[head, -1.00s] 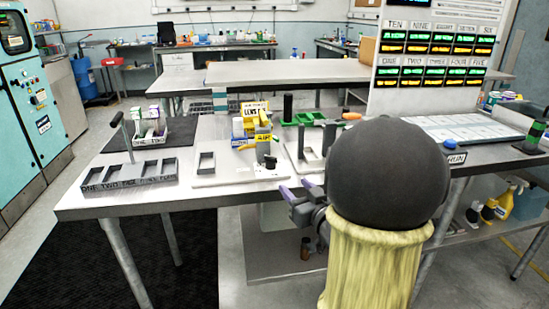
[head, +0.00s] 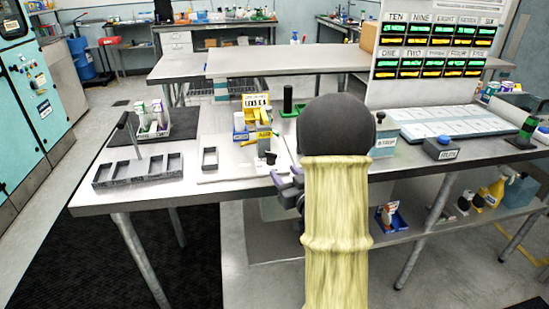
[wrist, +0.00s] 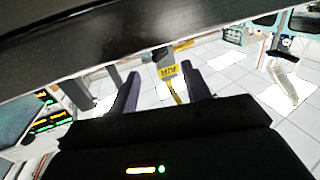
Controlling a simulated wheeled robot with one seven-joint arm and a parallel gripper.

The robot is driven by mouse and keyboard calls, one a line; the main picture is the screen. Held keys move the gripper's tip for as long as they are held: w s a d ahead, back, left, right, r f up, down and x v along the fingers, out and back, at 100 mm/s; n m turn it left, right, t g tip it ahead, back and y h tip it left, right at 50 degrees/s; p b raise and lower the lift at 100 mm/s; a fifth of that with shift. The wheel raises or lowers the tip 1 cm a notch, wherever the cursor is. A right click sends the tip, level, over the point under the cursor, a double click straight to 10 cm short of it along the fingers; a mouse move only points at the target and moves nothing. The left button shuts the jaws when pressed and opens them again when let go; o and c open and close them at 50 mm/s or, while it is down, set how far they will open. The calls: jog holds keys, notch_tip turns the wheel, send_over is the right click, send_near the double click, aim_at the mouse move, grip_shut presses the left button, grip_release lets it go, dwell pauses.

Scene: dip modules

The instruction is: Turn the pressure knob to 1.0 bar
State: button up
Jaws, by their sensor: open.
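A grey post with a yellow label (head: 264,134) stands on a pale plate (head: 235,172) near the front edge of the table. A small black knob-like part (head: 271,158) is low on its front, and I cannot read any pressure scale or setting. My gripper (head: 285,176), with purple fingers, is open and empty at the table's front edge, just right of and nearer than the black part. In the wrist view my fingers (wrist: 162,76) are spread apart, and a yellow label (wrist: 168,71) shows beyond and between them, not visibly touched.
A grey slotted tray (head: 137,170) and a rack of small bottles (head: 152,122) stand at the left. My arm hides part of the table's middle.

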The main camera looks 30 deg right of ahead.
aim_at(273, 159)
jog(key=w, duration=0.7)
jog(key=shift+w, duration=0.25)
jog(key=shift+d, duration=0.1)
jog(key=c, duration=0.9)
